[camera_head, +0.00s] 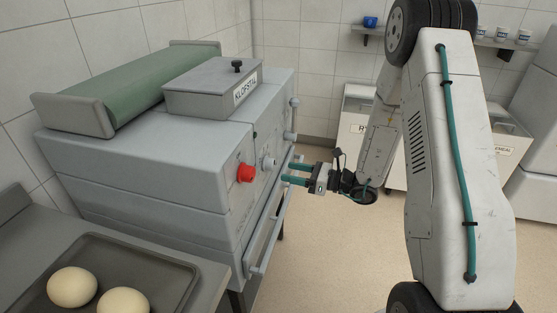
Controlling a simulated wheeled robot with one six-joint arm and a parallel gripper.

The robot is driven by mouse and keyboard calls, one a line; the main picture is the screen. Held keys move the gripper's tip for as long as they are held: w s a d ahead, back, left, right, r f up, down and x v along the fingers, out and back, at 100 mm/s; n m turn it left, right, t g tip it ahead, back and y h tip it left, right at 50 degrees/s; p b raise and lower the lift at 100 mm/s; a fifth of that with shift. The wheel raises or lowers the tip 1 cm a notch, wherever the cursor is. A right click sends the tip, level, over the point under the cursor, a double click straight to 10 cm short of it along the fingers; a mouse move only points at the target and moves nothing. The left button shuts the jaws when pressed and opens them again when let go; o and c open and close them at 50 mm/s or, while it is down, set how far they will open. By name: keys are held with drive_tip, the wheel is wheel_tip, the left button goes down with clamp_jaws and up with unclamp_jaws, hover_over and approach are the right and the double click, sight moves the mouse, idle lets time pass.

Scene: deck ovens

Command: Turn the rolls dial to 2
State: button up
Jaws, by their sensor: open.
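A grey oven (150,165) stands at the left with its front turned to the right. A red round knob (246,172) and a smaller pale grey dial (269,163) sit on its front panel. The markings are too small to read, so I cannot tell which one is the rolls dial or where it points. My gripper (286,174) is open and empty, with teal fingers pointing left toward the oven front. It appears just right of the grey dial, and I cannot tell any contact.
A long handle bar (270,235) runs along the oven's lower front. A box marked KLOFSTAL (210,88) and a green roller-like cover (140,85) sit on top. A tray (185,275) with pale rolls lies at the lower left. Bins (352,120) stand behind my arm.

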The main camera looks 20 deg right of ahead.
sight(274, 165)
drive_tip(key=shift+m+t, duration=0.3)
drive_tip(key=shift+w+d+x, duration=0.15)
drive_tip(key=shift+x, duration=0.9)
drive_tip(key=shift+w+d+x, duration=0.1)
drive_tip(key=shift+w+x, duration=0.05)
drive_tip(key=shift+x, duration=0.9)
drive_tip(key=shift+w+d+x, duration=0.15)
drive_tip(key=shift+x, duration=0.9)
drive_tip(key=shift+c, duration=0.2)
drive_tip(key=c, duration=0.9)
drive_tip(key=shift+c, duration=0.2)
